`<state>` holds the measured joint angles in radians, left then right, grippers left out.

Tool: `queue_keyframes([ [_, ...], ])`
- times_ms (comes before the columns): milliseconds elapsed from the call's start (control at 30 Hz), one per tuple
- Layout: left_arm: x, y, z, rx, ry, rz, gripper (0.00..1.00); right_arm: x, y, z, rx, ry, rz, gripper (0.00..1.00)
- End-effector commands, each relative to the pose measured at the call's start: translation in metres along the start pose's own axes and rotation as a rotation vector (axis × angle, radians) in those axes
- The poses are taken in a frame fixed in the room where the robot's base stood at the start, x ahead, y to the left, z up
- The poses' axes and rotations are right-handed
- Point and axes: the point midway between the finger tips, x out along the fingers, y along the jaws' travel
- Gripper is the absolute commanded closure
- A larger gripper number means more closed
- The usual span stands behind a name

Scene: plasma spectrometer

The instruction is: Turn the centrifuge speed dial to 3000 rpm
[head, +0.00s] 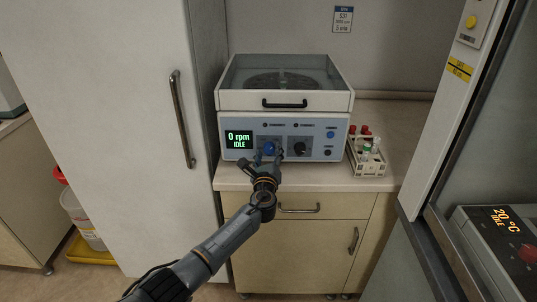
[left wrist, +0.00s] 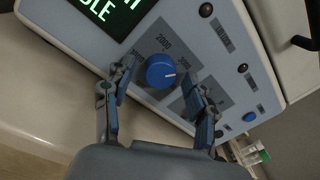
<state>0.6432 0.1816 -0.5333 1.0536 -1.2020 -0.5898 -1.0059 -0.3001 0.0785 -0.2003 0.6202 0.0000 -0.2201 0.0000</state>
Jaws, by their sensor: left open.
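The centrifuge (head: 284,101) stands on the counter with its lid down, and its display (head: 239,139) reads 0 rpm IDLE. The blue speed dial (head: 269,147) is on its front panel, partly hidden by my gripper in the head view. In the left wrist view the blue dial (left wrist: 160,71) shows a white pointer mark and a printed scale where 2000 is legible. My left gripper (head: 266,157) is open in front of the panel. In the left wrist view its fingers (left wrist: 158,90) stand either side of the dial, with gaps between. My right gripper is not in view.
A black knob (head: 299,149) sits right of the blue dial. A rack of tubes (head: 367,155) stands on the counter to the right. A cabinet with a glass front (head: 487,150) fills the right side, and a tall white door (head: 110,120) the left.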

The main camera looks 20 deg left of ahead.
Motion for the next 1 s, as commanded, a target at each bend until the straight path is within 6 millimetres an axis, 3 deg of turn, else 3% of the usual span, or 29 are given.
queue_keyframes([
  [267, -0.018, 0.001, -0.002, -0.002, 0.002, -0.001, 0.43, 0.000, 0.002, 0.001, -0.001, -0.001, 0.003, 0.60],
  [733, -0.104, 0.000, -0.001, -0.001, 0.002, -0.001, 0.43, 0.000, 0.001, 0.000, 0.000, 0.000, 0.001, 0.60],
  [1000, -0.120, 0.000, 0.000, 0.000, 0.000, 0.001, 0.43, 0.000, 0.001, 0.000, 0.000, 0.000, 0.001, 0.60],
])
